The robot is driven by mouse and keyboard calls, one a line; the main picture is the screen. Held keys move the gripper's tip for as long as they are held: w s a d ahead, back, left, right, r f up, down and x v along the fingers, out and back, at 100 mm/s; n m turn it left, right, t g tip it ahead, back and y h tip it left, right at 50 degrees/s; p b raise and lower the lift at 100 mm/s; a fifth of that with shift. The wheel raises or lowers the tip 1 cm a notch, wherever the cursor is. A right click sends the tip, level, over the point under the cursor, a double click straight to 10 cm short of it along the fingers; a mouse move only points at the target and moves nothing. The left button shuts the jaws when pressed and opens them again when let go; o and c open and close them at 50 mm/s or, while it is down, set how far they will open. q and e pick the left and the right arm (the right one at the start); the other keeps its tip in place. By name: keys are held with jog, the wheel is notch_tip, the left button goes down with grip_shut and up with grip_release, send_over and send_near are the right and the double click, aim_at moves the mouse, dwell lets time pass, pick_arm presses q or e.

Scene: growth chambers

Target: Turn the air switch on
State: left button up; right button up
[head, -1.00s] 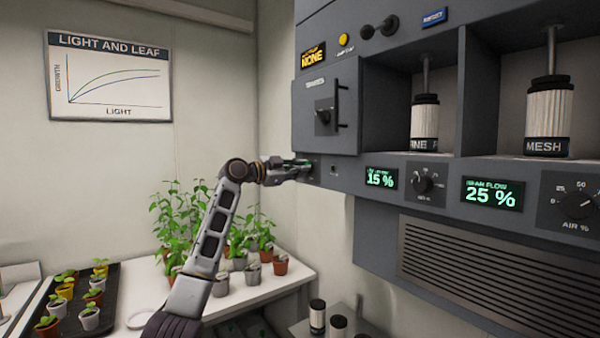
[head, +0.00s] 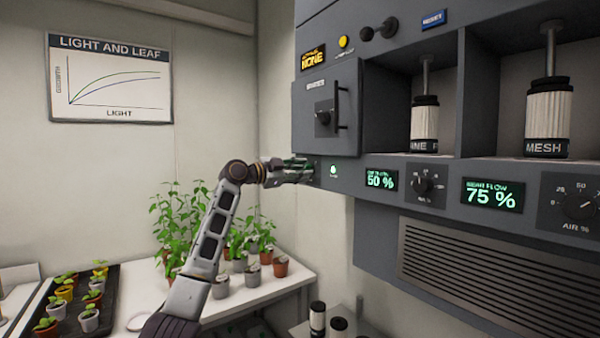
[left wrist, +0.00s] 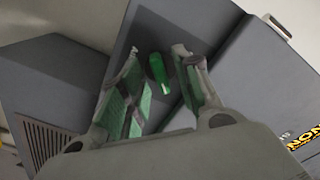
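The air switch (left wrist: 157,68) shows in the left wrist view as a small green lever on the grey panel. It stands between the two fingers of my left gripper (left wrist: 157,52), with visible gaps on both sides, so the gripper is open around it. In the head view my left gripper (head: 300,169) is at the lower left corner of the grey machine and hides the switch. A small lamp (head: 333,170) just right of it glows pale green. The displays read 50 % (head: 381,180) and 75 % on the flow display (head: 492,196). My right gripper is not in view.
A closed door with a handle (head: 324,118) is just above my left gripper. Dials (head: 425,186) (head: 580,205) sit to the right. Potted plants (head: 253,275) stand on a white table (head: 295,277) below. Filter cartridges (head: 425,122) hang in the bays.

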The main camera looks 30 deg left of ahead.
pick_arm(q)
jog(key=v, duration=1.2)
dwell(0.5)
dwell(0.6)
